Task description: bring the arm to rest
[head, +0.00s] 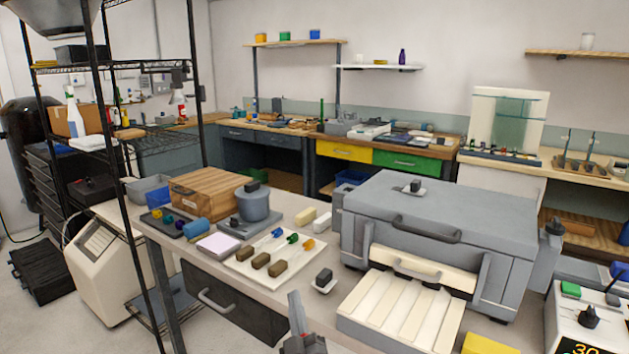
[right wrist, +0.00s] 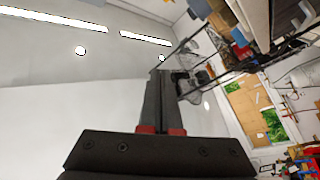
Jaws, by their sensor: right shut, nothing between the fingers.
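My right gripper (head: 296,300) shows at the bottom middle of the head view, in front of the workbench (head: 215,262), pointing upward. In the right wrist view its two dark fingers (right wrist: 162,78) are pressed together with nothing between them, against a grey ceiling and wall. My left gripper does not show in either view. No glass rod can be made out clearly.
A large grey box-like machine (head: 440,210) with a ribbed cream tray (head: 400,312) stands on the bench's right. A white board (head: 265,262) with small blocks, a grey pot (head: 257,207) and a wooden box (head: 208,187) are on its left. A black wire shelf (head: 165,140) stands at left.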

